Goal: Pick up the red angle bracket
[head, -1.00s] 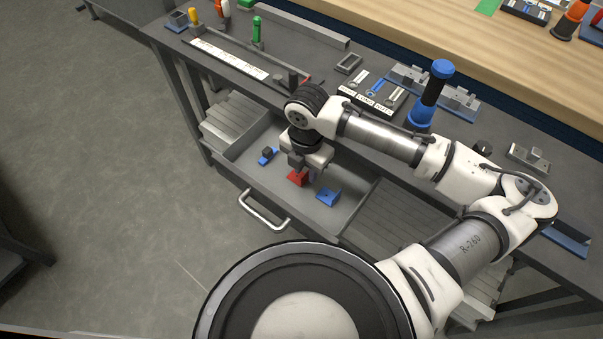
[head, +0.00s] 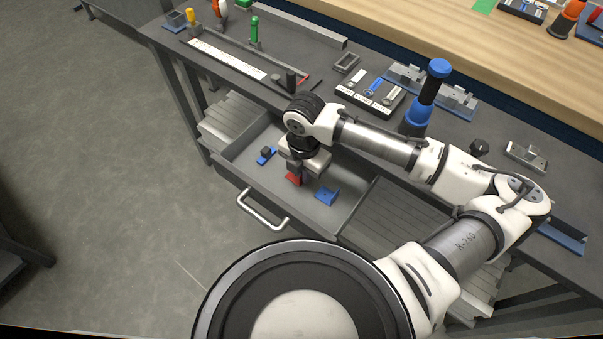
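The red angle bracket (head: 293,180) lies in the open drawer (head: 244,165) below the bench top, between two blue pieces. My gripper (head: 298,174) points down into the drawer, right at the red bracket, and covers its upper part. The fingers are small and partly hidden in the head view, so I cannot tell whether they are open or shut on the bracket.
A blue bracket (head: 328,196) lies just right of the red one, and another blue piece (head: 265,156) lies to its left. The drawer's walls surround them. The bench top (head: 330,101) above holds a tool tray (head: 369,95) and a blue-and-black cylindrical tool (head: 427,97).

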